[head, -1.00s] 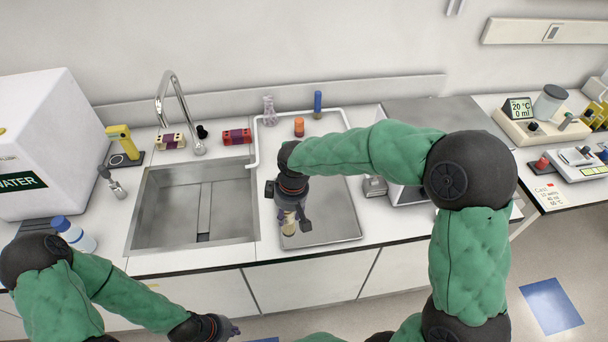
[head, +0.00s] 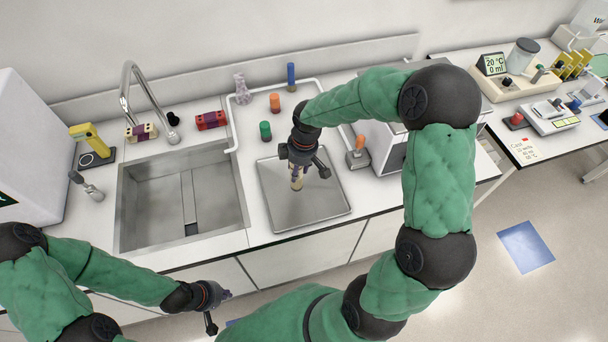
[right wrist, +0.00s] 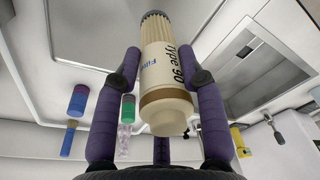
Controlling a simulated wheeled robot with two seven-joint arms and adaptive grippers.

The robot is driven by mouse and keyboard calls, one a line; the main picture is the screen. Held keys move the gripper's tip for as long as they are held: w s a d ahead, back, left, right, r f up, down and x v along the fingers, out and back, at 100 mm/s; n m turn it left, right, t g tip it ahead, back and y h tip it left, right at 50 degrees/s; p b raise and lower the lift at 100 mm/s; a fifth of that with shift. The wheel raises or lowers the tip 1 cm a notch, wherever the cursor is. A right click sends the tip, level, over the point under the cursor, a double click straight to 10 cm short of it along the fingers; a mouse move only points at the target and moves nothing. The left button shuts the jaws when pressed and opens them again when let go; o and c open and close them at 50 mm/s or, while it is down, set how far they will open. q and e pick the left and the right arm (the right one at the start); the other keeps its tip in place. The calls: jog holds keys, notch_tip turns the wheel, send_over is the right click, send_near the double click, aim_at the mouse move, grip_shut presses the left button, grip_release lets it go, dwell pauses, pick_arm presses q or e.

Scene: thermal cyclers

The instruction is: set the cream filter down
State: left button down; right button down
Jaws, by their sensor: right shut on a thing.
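The cream filter (head: 297,184) is a ribbed, printed cylinder. My right gripper (head: 298,172) is shut on it, and the filter hangs roughly upright over the metal tray (head: 325,212) on the counter. I cannot tell whether its lower end touches the tray. In the right wrist view the filter (right wrist: 165,75) sits between the two purple fingers (right wrist: 166,82), its printed side showing. My left gripper (head: 218,294) is in front of the counter, low in the head view and away from the filter; its finger opening is not clear.
A sink (head: 180,203) with a tap (head: 140,95) lies left of the tray. Behind the tray stand a green-capped item (head: 265,130), an orange one (head: 275,103) and a blue one (head: 291,77). A boxy machine (head: 385,145) is to the right. Bare tray surface surrounds the filter.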

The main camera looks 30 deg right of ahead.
notch_tip(320, 180, down, 6)
jog(key=d, duration=0.2)
jog(key=shift+w+d, duration=0.15)
jog(key=shift+d, duration=0.15)
jog(key=shift+f, duration=0.15)
jog(key=c, duration=0.7)
grip_release()
jog(key=shift+c, duration=0.2)
notch_tip(320, 180, up, 12)
jog(key=s+d, duration=0.1)
jog(key=shift+d+p, duration=0.15)
jog(key=shift+p, duration=0.15)
jog(key=shift+s, duration=0.1)
